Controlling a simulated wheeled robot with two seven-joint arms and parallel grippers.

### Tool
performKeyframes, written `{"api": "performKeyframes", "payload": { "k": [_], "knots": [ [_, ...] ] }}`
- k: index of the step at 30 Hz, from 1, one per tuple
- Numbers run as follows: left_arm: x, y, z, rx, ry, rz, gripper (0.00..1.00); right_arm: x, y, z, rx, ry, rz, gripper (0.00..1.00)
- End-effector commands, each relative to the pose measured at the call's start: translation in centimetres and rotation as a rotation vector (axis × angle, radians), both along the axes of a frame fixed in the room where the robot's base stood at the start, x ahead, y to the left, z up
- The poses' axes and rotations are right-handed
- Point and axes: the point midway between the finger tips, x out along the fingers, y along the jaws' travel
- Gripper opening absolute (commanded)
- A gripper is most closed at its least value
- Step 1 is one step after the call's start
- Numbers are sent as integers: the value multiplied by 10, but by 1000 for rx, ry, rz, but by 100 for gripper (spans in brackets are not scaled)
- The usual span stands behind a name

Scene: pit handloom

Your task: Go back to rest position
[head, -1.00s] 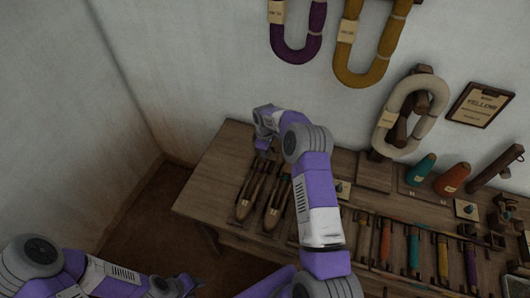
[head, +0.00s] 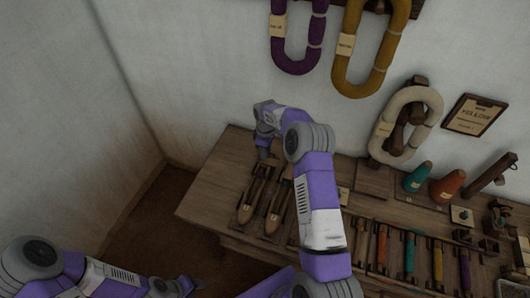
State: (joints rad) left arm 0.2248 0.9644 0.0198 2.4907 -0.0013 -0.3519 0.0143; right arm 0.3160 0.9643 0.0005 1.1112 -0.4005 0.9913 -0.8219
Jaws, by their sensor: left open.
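My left arm comes in from the lower left, and my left gripper (head: 190,286) is low at the bottom of the head view, over the floor and apart from the bench. It is open, and nothing shows in it. My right arm reaches up over the wooden bench (head: 215,190), and my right gripper (head: 262,153) points down at the bench's back left part. Its fingers are small and dark, so I cannot tell how they stand. Two wooden shuttles (head: 252,194) lie on the bench just in front of it, partly beside my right forearm.
Purple (head: 296,66) and mustard (head: 360,88) yarn hanks hang on the wall, with a cream hank (head: 382,151) lower. Teal (head: 418,177) and orange (head: 447,186) cones and a row of coloured bobbins (head: 410,255) occupy the bench's right. The brown floor (head: 165,220) at left looks clear.

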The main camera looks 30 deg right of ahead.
Motion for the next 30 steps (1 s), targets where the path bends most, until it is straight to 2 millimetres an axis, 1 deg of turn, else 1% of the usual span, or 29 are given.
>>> {"api": "performKeyframes", "payload": {
  "k": [1, 3, 6, 23, 26, 30],
  "knots": [
    [0, 0, 8, 0, 0, 0, 43, 0, -1, 11, -1, -1, -1, 34],
    [0, 0, 12, 0, 0, 0, 43, -1, -1, 17, -1, -1, -2, 34],
    [0, 0, 14, 0, 0, 0, 43, -1, -1, 22, 0, 0, -2, 34],
    [0, 0, 15, 0, 0, 0, 43, -1, -2, 23, -1, 1, -3, 34],
    [0, 0, 27, 0, 0, 0, 43, -1, -2, 35, 0, 0, -3, 34],
    [0, 0, 56, 0, 0, 0, 43, -1, -2, 64, 0, 0, -3, 34]
  ]
}}
